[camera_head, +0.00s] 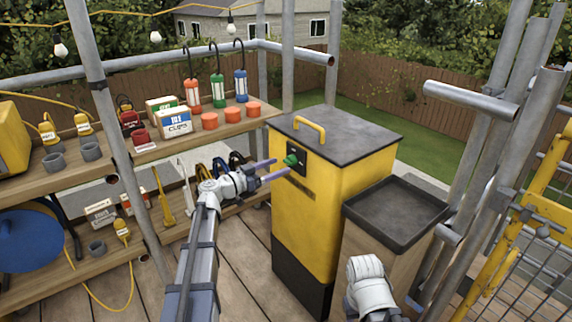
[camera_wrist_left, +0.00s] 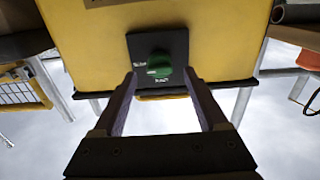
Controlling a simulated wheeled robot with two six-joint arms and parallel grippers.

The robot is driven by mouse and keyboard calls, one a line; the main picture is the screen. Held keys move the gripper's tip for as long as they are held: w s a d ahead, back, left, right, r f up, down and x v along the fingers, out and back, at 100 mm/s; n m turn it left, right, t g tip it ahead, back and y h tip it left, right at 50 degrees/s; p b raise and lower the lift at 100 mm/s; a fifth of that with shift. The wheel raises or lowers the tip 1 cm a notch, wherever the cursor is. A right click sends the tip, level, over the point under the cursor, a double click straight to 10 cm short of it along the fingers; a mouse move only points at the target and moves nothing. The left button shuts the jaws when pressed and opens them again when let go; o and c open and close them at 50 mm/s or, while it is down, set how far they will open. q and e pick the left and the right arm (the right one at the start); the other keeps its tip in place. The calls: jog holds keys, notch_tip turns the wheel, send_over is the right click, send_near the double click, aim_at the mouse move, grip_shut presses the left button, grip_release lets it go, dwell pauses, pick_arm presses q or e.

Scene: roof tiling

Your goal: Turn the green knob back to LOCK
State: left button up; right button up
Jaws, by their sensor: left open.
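The green knob (camera_head: 292,160) sits on a black plate (camera_head: 299,155) high on the front of the yellow box (camera_head: 340,190). In the left wrist view, which looks inverted, the green knob (camera_wrist_left: 159,65) is on its black plate (camera_wrist_left: 176,42) with small pale labels too small to read. My left gripper (camera_head: 281,167) is open, facing the plate. Its fingertips (camera_wrist_left: 160,74) stand on either side of the knob, with gaps visible; whether they reach its depth is unclear. My right arm's white wrist shows at the bottom of the head view; its jaws are out of sight.
The box has a grey lid with a yellow handle (camera_head: 309,128). A black tray (camera_head: 396,212) on a wooden stand is close to its right. Shelves with clips boxes (camera_head: 174,122), orange cups and lanterns stand at left. Scaffold poles (camera_head: 470,103) rise at right.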

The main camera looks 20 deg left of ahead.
aim_at(286, 163)
pick_arm(q)
jog(key=shift+x, duration=2)
grip_shut()
